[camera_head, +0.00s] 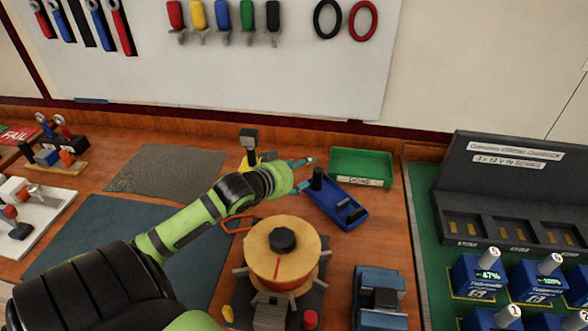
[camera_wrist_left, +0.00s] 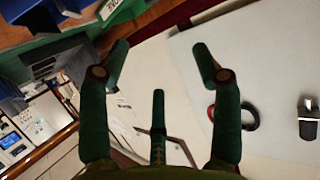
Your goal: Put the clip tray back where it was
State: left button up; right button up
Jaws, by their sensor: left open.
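A blue tray (camera_head: 334,205) with a black upright knob and a dark piece lies on the wooden bench, just below the gripper in the head view. It is most likely the clip tray, but no label on it is readable. A green tray (camera_head: 361,167) marked DONE stands behind it, to the right. My left gripper (camera_head: 303,163) is above the bench near the blue tray's far left end. In the left wrist view its fingers (camera_wrist_left: 160,55) are spread with nothing between them. A blue shape (camera_wrist_left: 28,14) fills the upper left corner there. My right gripper is out of view.
A wooden spool (camera_head: 281,254) stands in front of the blue tray, with a blue block (camera_head: 379,298) to its right. A black rack (camera_head: 515,190) stands on a green mat at right. A grey mat (camera_head: 166,172) has bare space. Tools hang on the white wall board (camera_head: 235,75).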

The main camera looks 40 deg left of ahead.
pick_arm(q)
jog(key=shift+v, duration=1.15)
